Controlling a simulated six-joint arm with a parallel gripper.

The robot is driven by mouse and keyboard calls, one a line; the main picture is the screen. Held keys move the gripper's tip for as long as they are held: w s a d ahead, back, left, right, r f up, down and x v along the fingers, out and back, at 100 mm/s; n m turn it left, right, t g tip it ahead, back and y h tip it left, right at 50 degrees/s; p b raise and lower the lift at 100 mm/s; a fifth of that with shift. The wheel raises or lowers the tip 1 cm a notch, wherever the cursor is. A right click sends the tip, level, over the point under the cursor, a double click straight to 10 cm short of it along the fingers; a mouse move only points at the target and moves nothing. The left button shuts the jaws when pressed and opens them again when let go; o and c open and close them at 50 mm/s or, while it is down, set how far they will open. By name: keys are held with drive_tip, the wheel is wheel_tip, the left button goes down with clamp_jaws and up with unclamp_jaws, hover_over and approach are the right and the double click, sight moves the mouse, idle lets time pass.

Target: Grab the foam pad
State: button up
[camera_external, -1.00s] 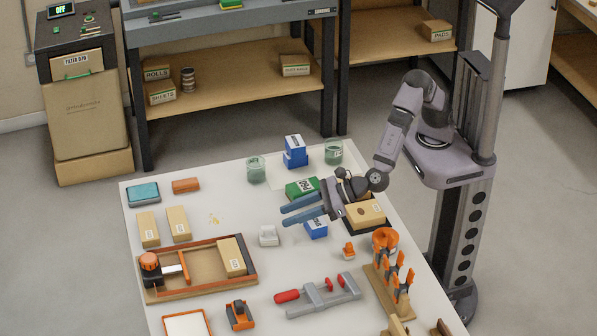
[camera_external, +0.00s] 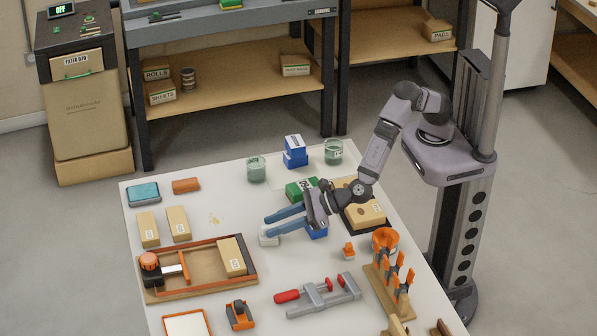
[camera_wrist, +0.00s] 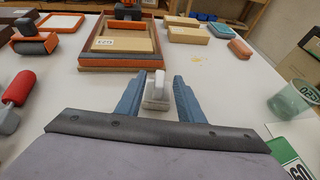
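A small white block with an upright grip (camera_external: 269,236) sits on the white table; it may be the foam pad, though no label confirms this. It shows between the fingers in the wrist view (camera_wrist: 158,92). My gripper (camera_external: 268,227) is open, its two blue fingers pointing left over the table at the block. In the wrist view my gripper (camera_wrist: 157,82) has one finger on each side of the block, with gaps. I cannot tell whether the fingers are level with it or above it. Part of the block is hidden by a finger in the external view.
A wooden tray frame (camera_external: 200,285) with an orange knob lies beyond the block. A blue box (camera_external: 317,232) and a green box (camera_external: 301,189) stand near my gripper. A red-handled clamp (camera_external: 318,296) lies toward the front. A teal-topped pad (camera_external: 143,193) and orange block (camera_external: 186,185) are far left.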

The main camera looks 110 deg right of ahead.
sight(268, 226)
drive_tip(key=shift+x, duration=1.35)
clamp_jaws()
wheel_tip(268, 226, up, 10)
